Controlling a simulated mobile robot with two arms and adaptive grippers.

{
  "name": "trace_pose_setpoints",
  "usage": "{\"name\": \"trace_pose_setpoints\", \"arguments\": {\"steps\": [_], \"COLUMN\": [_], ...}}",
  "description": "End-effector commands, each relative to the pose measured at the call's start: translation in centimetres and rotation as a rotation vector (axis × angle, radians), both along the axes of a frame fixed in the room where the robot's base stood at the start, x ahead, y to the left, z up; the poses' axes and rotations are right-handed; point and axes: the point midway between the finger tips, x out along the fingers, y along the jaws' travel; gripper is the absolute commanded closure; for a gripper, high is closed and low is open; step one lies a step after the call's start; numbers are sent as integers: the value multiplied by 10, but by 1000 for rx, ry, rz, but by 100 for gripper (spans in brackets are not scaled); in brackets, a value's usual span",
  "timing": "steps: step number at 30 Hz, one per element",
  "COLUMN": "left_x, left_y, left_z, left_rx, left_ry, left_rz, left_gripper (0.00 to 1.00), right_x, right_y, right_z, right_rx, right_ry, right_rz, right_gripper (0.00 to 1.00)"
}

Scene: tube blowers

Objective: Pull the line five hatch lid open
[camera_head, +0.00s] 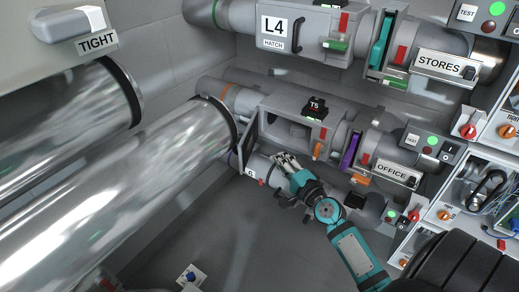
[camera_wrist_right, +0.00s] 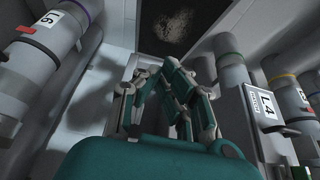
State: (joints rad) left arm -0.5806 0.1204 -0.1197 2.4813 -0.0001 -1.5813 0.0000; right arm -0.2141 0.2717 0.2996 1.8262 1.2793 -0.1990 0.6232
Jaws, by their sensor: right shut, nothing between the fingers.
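The line five housing (camera_head: 275,108) is the grey box on the middle pipe, below the L4 line. Its front shows a wide opening (camera_head: 290,130). A thin panel (camera_head: 248,142), seen nearly edge-on, stands out at the opening's left side; it looks like the hatch lid swung open. My right gripper (camera_head: 283,160) is just below the opening, right of the panel and apart from it as far as I can tell. In the right wrist view its fingers (camera_wrist_right: 172,75) are together and empty. My left gripper is not in view.
A black T5 unit (camera_head: 315,107) sits on the housing. The L4 hatch (camera_head: 284,27) above is shut. A lower pipe (camera_head: 262,168) runs close to my right gripper. The OFFICE sign (camera_head: 392,171) and switch panels are at right.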

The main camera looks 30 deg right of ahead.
Motion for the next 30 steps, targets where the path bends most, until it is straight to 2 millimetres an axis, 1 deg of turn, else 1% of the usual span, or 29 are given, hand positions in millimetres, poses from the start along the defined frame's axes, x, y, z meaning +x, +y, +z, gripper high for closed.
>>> {"name": "trace_pose_setpoints", "arguments": {"steps": [1, 6, 7, 9, 12, 18, 30], "left_x": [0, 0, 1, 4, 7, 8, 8], "left_y": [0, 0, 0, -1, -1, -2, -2], "left_z": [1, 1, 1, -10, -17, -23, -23], "left_rx": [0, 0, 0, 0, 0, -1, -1], "left_ry": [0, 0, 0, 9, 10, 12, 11], "left_rz": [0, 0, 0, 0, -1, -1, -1], "left_gripper": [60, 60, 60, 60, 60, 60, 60], "right_x": [13, 47, 51, 59, 67, 74, 76], "right_y": [-1, -2, 2, 11, 18, 25, 25], "right_z": [2, 1, 1, 1, 0, -1, -1], "right_rx": [3, 2, 4, 5, 2, -1, -1], "right_ry": [-4, -2, -1, 0, 0, 1, 1], "right_rz": [-1, 0, 1, 1, 0, 0, -3], "right_gripper": [100, 100, 100, 100, 100, 100, 100]}}
